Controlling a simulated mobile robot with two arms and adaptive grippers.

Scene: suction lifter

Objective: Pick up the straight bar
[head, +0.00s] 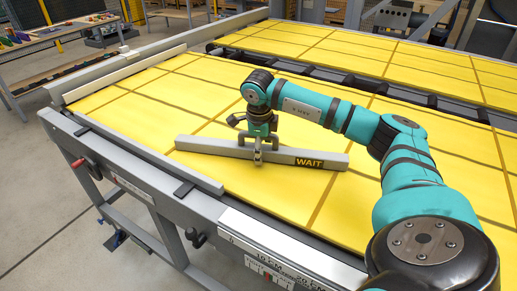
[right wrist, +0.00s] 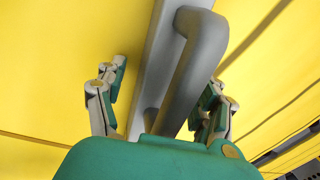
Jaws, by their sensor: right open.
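The straight bar (head: 217,146) is long and grey, with a yellow and black WAIT label near its right end. It lies on the yellow table surface, slanting slightly down to the right in the head view. A raised grey handle stands on its middle; in the right wrist view the handle (right wrist: 190,75) fills the centre, with the bar (right wrist: 150,62) behind it. My right gripper (head: 258,154) is at the handle, pointing down. In the right wrist view the right gripper (right wrist: 169,78) is open, one finger on each side of the handle. My left gripper is not in view.
The yellow table (head: 120,118) has a grey rail (head: 165,157) along its front left edge and a ruler strip (head: 280,262) at the front. A second yellow table (head: 420,65) lies behind a dark gap. The yellow surface around the bar is clear.

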